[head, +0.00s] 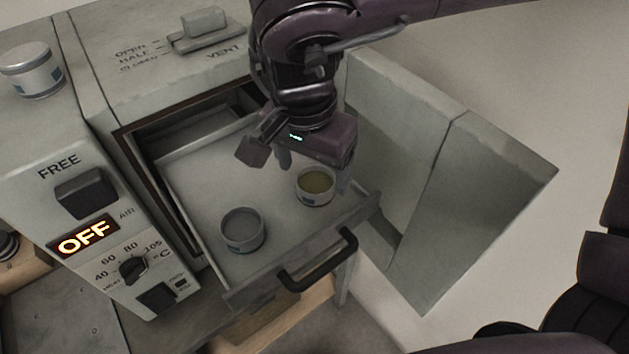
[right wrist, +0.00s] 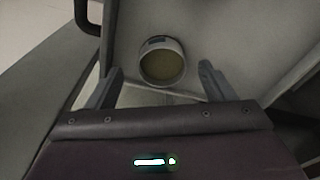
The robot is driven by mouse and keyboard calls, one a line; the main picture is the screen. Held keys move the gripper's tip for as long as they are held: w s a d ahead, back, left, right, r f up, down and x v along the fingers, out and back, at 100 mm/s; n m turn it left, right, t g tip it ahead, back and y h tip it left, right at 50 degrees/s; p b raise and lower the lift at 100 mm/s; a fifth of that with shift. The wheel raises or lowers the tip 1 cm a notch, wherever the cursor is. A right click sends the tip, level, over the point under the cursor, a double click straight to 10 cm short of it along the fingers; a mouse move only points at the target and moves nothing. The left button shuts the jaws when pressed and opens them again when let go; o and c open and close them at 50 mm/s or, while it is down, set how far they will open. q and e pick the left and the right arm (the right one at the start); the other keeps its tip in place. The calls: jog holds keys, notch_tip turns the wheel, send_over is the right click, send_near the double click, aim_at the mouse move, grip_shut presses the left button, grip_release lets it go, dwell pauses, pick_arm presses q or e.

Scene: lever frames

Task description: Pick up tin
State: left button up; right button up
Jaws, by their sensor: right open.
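Two open tins stand in the pulled-out drawer. One tin (head: 317,187), with a yellowish-green content, is at the drawer's right; it also shows in the right wrist view (right wrist: 161,64). The other tin (head: 242,231), with a grey inside, is nearer the front left. A third tin (head: 32,70), white with a lid, stands on top of the oven at the far left. My right gripper (head: 312,168) is open and above the drawer, close to the yellowish tin. In the wrist view that tin lies ahead of and between the fingertips, not held. My left gripper is not in view.
The drawer (head: 206,178) has raised walls and a black handle (head: 318,262) in front. The oven door (head: 440,170) stands open at the right. The control panel (head: 120,262) reads OFF. A vent slider (head: 205,30) sits on top.

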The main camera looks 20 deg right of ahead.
aim_at(316, 184)
jog(key=f, duration=0.2)
jog(key=w+d+f+p, duration=0.1)
jog(key=f, duration=0.1)
jog(key=shift+f, duration=0.1)
jog(key=shift+a, duration=0.1)
jog(key=shift+c, duration=0.4)
jog(key=c, duration=0.5)
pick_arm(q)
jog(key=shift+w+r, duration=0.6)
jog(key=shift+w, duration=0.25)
pick_arm(e)
jog(key=c, duration=0.5)
